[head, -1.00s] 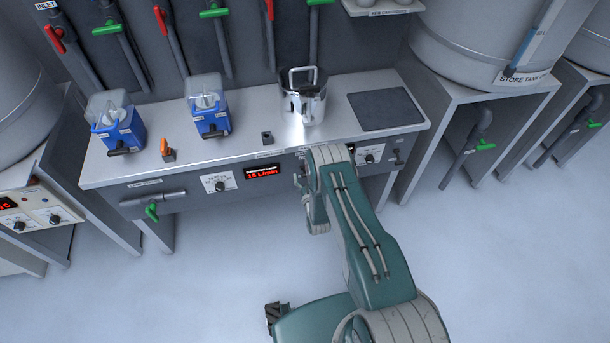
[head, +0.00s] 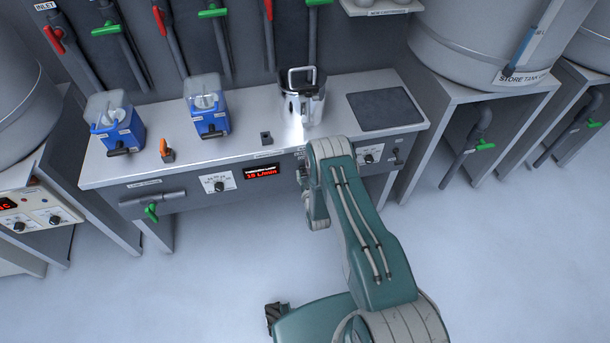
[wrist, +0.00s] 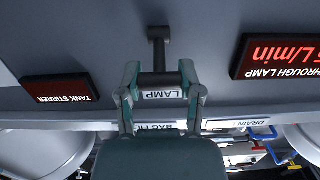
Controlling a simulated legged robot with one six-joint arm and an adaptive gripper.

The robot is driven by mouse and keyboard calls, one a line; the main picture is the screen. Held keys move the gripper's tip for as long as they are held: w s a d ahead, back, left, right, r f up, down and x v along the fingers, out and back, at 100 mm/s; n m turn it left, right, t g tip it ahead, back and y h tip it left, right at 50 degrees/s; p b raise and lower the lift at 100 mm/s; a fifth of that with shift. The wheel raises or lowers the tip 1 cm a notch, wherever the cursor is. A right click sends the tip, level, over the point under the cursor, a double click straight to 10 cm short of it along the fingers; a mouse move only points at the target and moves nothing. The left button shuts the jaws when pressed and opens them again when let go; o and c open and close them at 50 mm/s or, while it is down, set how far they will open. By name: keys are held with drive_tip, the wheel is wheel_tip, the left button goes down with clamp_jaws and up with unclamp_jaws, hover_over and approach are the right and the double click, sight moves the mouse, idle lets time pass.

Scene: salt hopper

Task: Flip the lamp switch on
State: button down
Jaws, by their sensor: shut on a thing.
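In the wrist view, which is upside down, my gripper (wrist: 159,76) is at the grey front panel. Its two fingers are shut on the dark bar of a T-shaped switch (wrist: 158,54). A white label reading LAMP (wrist: 161,94) shows between the fingers, beside the switch. I cannot tell whether the switch is on or off. In the head view my arm reaches the bench front below the steel jug and hides most of the gripper and the switch.
The bench (head: 245,146) carries a steel jug (head: 302,97), two blue devices (head: 209,112), a small orange-handled part (head: 166,151) and a dark pad (head: 384,109). A red flow display (head: 262,172) and a dial (head: 219,184) are left of my arm. The floor in front is clear.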

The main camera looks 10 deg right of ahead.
drive_tip(key=shift+w+r, duration=0.1)
drive_tip(key=shift+c, duration=1.2)
unclamp_jaws()
drive_tip(key=s, duration=1.2)
drive_tip(key=shift+r, duration=0.45)
drive_tip(key=shift+a, duration=0.1)
